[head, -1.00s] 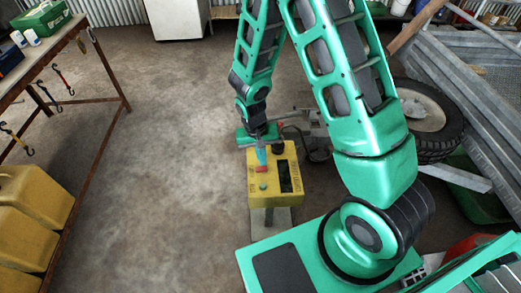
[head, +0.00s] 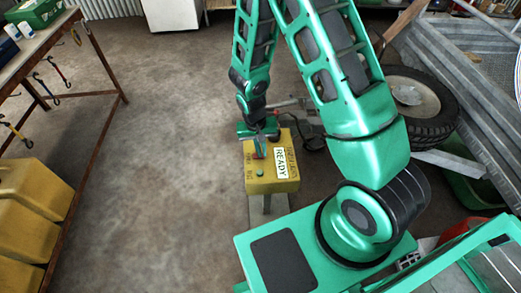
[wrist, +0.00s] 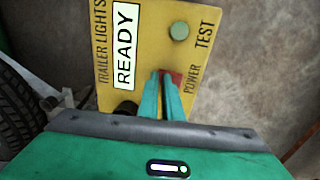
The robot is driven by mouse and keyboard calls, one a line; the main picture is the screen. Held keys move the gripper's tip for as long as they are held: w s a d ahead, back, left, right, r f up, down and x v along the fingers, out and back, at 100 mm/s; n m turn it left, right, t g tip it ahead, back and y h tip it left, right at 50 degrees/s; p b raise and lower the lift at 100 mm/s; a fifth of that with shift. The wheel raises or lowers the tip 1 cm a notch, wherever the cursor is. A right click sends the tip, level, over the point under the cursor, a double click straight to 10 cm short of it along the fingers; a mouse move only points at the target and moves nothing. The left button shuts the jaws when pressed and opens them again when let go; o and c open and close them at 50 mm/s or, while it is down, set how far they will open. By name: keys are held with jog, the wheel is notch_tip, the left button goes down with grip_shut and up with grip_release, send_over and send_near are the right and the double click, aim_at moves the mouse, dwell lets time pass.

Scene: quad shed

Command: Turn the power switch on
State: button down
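A yellow control box (head: 262,186) stands on a post in the head view, and its panel (wrist: 205,55) fills the upper middle of the wrist view. The panel's display (wrist: 125,45) is lit and reads READY. The red power switch (wrist: 176,77), beside the word POWER, is partly hidden behind my fingertips. My gripper (wrist: 161,76) is shut, with its two teal fingers close together at the switch; I cannot tell whether they touch it. In the head view my gripper (head: 260,153) reaches down to the box from its far side.
A round green button (wrist: 179,31) sits by the word TEST. A black knob (wrist: 126,109) is near the panel edge. A wheel (head: 415,105) and metal trailer frame (head: 455,80) stand at right. A workbench (head: 45,50) and yellow containers (head: 35,205) are at left.

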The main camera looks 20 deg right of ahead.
jog(key=shift+s+d+f, duration=0.3)
jog(key=shift+s+d, duration=0.2)
jog(key=shift+s, duration=0.1)
jog(key=shift+w+a, duration=0.3)
jog(key=shift+a, duration=0.5)
jog(key=shift+w+r, duration=0.45)
jog(key=shift+w, duration=0.1)
jog(key=s+d+r, duration=0.2)
jog(key=d+r, duration=0.1)
jog(key=r, duration=0.4)
jog(key=s+d+r+m, duration=0.1)
jog(key=d+r, duration=0.2)
jog(key=r, duration=0.4)
jog(key=s+d+r, duration=0.2)
jog(key=d+r, duration=0.1)
jog(key=r, duration=0.4)
jog(key=s+d+r+m, duration=0.1)
jog(key=s+d+r, duration=0.3)
jog(key=s, duration=0.5)
jog(key=s+d+r+y, duration=0.1)
jog(key=s+d+r, duration=0.3)
jog(key=s+r, duration=0.3)
jog(key=s, duration=0.3)
jog(key=shift+d+r+m+y, duration=0.25)
jog(key=shift+d+m+y, duration=0.05)
jog(key=shift+d+m, duration=0.1)
